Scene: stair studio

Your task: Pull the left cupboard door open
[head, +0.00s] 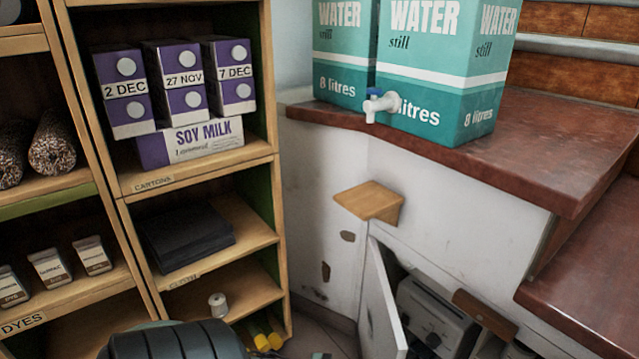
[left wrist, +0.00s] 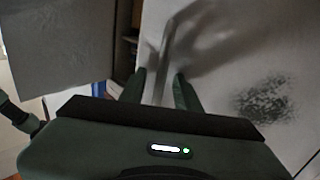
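The left cupboard door (head: 379,303) is a white panel low under the stair landing in the head view. It stands ajar, swung outward, with the dark opening to its right. In the left wrist view, my left gripper (left wrist: 160,90) has its two green fingers apart. A narrow pale upright strip, which looks like a door edge, shows between them. I cannot tell whether either finger touches it. A pale panel with a dark speckled patch fills the right of that view. The fingers are not clearly visible in the head view. My right gripper is in neither view.
A grey appliance (head: 435,315) sits inside the cupboard. A wooden block (head: 370,201) juts from the white wall above the door; another wooden piece (head: 485,314) is at lower right. Wooden shelves (head: 272,120) stand left. Teal water boxes (head: 445,75) rest on the landing (head: 520,150).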

